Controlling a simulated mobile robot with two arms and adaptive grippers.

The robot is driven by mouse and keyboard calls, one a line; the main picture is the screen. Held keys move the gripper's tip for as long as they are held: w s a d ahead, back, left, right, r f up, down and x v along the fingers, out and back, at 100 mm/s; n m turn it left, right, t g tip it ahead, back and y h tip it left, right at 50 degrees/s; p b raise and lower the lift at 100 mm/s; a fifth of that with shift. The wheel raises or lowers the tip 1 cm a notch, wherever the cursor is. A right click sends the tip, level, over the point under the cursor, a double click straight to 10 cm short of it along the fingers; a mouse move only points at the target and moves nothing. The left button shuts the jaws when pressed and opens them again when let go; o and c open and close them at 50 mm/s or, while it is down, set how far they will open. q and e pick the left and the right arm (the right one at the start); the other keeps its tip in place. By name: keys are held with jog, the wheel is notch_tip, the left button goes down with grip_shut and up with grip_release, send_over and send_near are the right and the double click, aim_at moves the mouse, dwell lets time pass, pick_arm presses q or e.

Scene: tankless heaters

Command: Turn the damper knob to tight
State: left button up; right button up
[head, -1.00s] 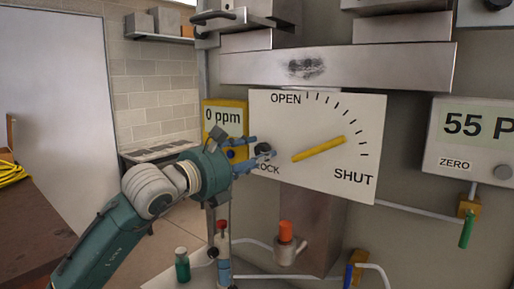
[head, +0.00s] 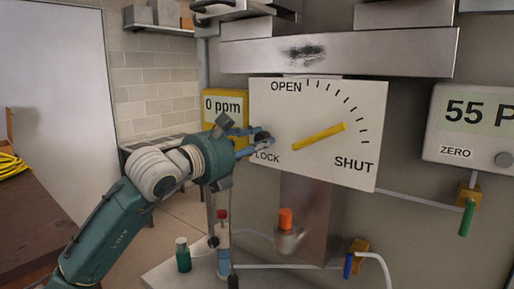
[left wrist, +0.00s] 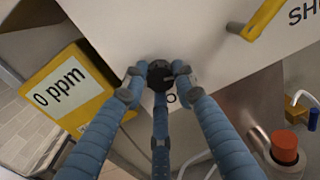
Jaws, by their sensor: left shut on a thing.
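A small black damper knob (head: 262,138) sits at the lower left of a white dial plate (head: 300,110), just above the word LOCK. My left gripper (head: 257,138) reaches it from the left. In the left wrist view the blue fingers of my left gripper (left wrist: 160,78) close around the black knob (left wrist: 160,72), two from the sides and one from below. The fingers hide part of the knob, and its turn mark is too small to read. A yellow pointer (head: 318,137) on the plate points up and right, between OPEN and SHUT. My right gripper is not in view.
A yellow "0 ppm" meter (head: 224,112) is close to the left of the plate. Below are an orange-capped fitting (head: 286,218), pipes and small bottles. A "55 P" display box (head: 472,125) hangs at the right. A brown table (head: 40,220) stands at far left.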

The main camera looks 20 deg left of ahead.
pick_arm(q)
jog(key=shift+d+f+m, duration=0.15)
jog(key=shift+f+m, duration=0.25)
jog(key=shift+m, duration=0.3)
jog(key=o, duration=0.9)
jog(key=shift+o, duration=1.3)
jog(key=shift+r, duration=0.1)
jog(key=v, duration=1.2)
